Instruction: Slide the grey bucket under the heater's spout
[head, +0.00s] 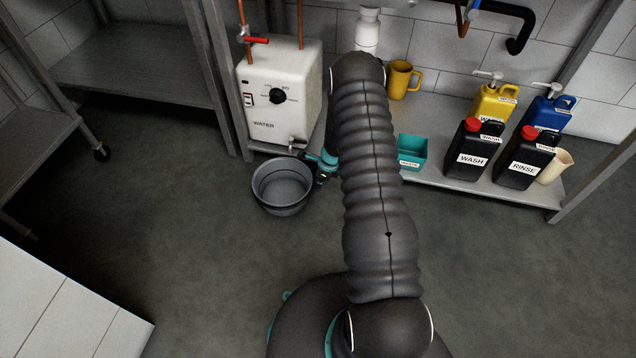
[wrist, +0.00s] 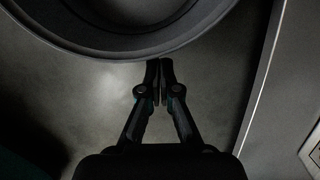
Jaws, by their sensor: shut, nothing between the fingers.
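The grey bucket (head: 283,186) stands upright on the floor in front of the white water heater (head: 279,95). The heater sits on a low shelf, and its spout (head: 297,143) sticks out at the lower right of its front. The bucket's mouth lies in front of and slightly left of the spout in the head view. My gripper (head: 322,178) is low at the bucket's right side. In the wrist view my gripper (wrist: 159,62) is shut and empty, its tips at the lower edge of the bucket (wrist: 130,48). I cannot tell whether they touch it.
The low shelf's edge (wrist: 262,85) runs along the right in the wrist view. The shelf bears a teal box (head: 412,152), black jugs (head: 471,150), a yellow jug (head: 494,104) and a blue jug (head: 549,114). Open floor (head: 190,240) lies left of and in front of the bucket.

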